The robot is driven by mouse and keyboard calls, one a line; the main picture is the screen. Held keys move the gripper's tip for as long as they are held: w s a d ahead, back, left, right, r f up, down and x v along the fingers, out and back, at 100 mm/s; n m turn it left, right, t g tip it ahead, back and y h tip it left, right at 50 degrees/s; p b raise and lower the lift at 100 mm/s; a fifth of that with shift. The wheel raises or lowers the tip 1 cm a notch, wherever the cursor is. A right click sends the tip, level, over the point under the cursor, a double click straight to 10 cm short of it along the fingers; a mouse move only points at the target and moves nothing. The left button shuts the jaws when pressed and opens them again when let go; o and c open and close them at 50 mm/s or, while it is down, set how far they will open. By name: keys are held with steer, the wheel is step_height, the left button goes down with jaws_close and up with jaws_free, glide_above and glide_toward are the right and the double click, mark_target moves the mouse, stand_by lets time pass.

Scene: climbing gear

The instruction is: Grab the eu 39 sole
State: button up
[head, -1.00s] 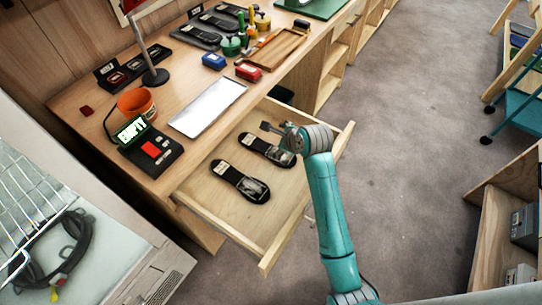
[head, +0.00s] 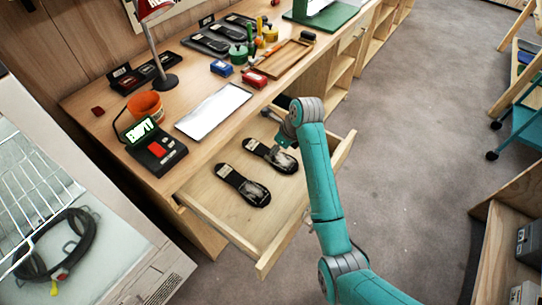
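Two black soles with pale labels and grey patches lie flat in the open wooden drawer (head: 225,212). The nearer sole (head: 243,186) is at the left and the farther sole (head: 268,155) at the right. The label writing is too small to read, so I cannot tell which one is EU 39. My gripper (head: 284,142) is at the end of the teal arm, over or beside the right part of the farther sole. It looks small and partly covered by my wrist, and its fingers do not show clearly. I cannot tell whether it touches the sole.
On the desk above the drawer are a white tray (head: 213,112), a black device reading "EMPTY" (head: 155,148), an orange pot (head: 146,105), a lamp and a wooden tray (head: 283,58). More dark soles (head: 208,45) lie at the back. Carpet to the right is open.

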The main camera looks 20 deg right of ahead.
steer(key=shift+d+x, duration=0.15)
steer(key=shift+x, duration=1.15)
steer(key=shift+d+x, duration=0.15)
steer(key=shift+x, duration=1.2)
steer(key=c, duration=1.4)
